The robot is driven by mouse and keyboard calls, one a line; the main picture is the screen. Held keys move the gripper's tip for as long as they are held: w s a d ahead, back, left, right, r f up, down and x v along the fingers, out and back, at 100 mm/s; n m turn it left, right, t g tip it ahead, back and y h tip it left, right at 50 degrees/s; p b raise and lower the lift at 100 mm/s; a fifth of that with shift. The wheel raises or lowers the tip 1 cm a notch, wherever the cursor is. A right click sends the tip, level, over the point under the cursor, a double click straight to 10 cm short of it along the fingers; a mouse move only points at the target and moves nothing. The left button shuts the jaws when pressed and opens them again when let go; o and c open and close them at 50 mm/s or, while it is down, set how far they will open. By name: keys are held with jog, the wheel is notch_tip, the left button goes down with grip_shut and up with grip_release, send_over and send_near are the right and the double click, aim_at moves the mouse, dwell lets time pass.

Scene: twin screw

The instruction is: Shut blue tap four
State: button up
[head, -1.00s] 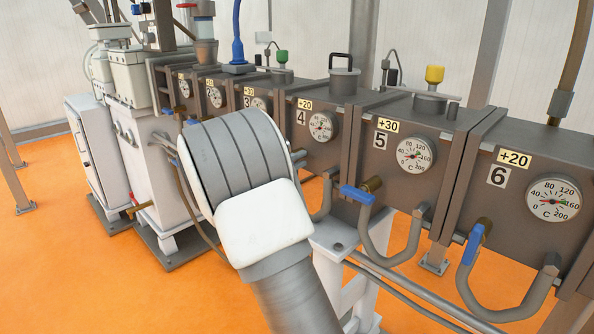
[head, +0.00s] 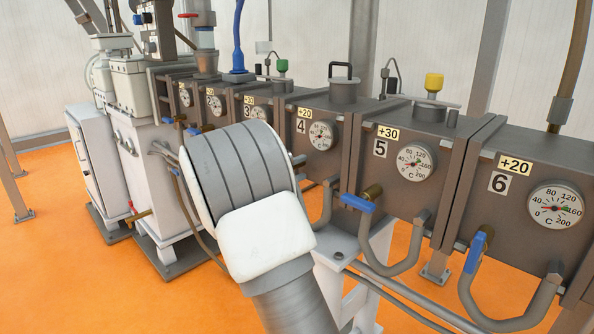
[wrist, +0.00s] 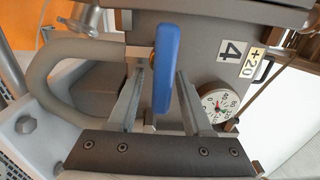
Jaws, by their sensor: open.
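The blue tap four handle (wrist: 166,68) shows large in the wrist view, below and left of the number 4 plate (wrist: 230,50). It looks long and narrow and runs up and down the picture. My gripper (wrist: 160,78) is open, with one finger on each side of the handle and a gap to each. I cannot tell how deep the handle lies between the fingers. In the head view my arm hides this tap and my gripper; the unit four housing (head: 343,115) shows behind my arm.
Blue tap five (head: 357,203) and blue tap six (head: 475,250) are to the right in the head view. A curved grey pipe (wrist: 48,62) loops left of the handle in the wrist view. The unit four gauge (wrist: 219,104) is close to the right finger.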

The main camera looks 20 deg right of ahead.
jog(key=p+v, duration=0.2)
jog(key=v, duration=1.5)
jog(key=shift+a+p, duration=0.25)
jog(key=shift+p, duration=0.05)
jog(key=shift+s, duration=0.1)
